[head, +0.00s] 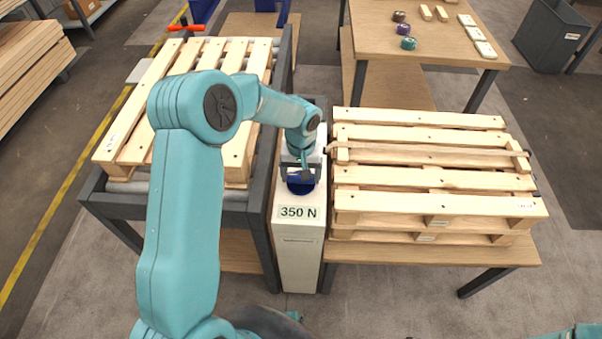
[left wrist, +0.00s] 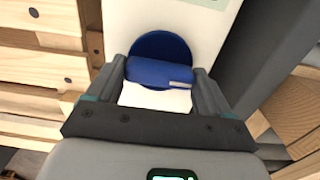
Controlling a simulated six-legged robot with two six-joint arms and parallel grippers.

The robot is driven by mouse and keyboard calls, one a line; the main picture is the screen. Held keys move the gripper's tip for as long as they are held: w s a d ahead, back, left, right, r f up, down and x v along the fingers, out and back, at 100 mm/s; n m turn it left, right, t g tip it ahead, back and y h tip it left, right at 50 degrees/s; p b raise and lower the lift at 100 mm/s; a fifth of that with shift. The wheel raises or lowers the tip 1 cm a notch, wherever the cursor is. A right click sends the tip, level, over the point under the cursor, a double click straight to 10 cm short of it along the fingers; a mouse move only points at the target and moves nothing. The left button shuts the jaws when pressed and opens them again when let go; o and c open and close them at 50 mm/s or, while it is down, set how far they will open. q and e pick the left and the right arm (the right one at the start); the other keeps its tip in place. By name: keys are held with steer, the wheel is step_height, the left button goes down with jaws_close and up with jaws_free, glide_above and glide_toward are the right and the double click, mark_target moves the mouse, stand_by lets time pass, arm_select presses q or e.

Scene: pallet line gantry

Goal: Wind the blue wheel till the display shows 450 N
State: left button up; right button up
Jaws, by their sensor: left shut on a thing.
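The blue wheel (head: 301,187) is on the top of a narrow white cabinet (head: 298,255). The display (head: 297,212) in front of it reads 350 N. My left gripper (head: 298,176) reaches down over the wheel and is shut on its raised grip. In the left wrist view the wheel's round disc (left wrist: 160,46) shows behind the thick blue grip bar (left wrist: 150,71), which lies crosswise between the two fingers of the left gripper (left wrist: 160,80). The gripper partly hides the wheel in the head view. My right gripper is out of view.
Stacked wooden pallets (head: 430,190) stand on a table close to the cabinet's right. Another pallet (head: 245,150) lies on a roller conveyor frame (head: 262,215) to its left. A back table (head: 440,45) holds small coloured items and wooden pieces. Floor in front is mostly clear.

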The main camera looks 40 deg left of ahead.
arm_select(q)
steer(key=m, duration=0.3)
steer(key=shift+f, duration=0.1)
steer(key=shift+m, duration=1.7)
steer(key=o, duration=0.9)
steer(key=shift+o, duration=0.2)
step_height(320, 180, up, 16)
steer(key=shift+p, duration=0.45)
